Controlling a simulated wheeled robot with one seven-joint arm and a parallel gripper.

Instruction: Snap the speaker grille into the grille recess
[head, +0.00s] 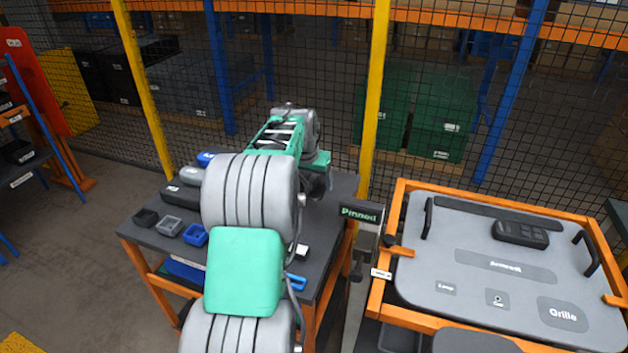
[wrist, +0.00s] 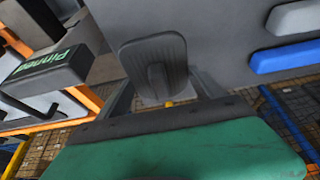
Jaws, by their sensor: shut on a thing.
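My gripper (wrist: 165,92) is shut on a dark grey, ribbed, rounded piece, the speaker grille (wrist: 140,50), which shows at the centre top of the wrist view. A tongue-like part stands out from its middle. In the head view my arm hides the gripper's fingers and the grille, over the dark table. The grille recess (head: 563,315) is a dark rounded patch marked "Grille" at the lower right of the grey door panel (head: 455,245). The panel lies in an orange frame to the right, well apart from my gripper.
The dark table (head: 333,212) holds small trays (head: 170,226) and blue, grey and black parts on its left. A post with a "Pinned" sign (head: 360,213) stands between table and panel. A black switch block (head: 520,232) and handles are on the panel. A mesh fence runs behind.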

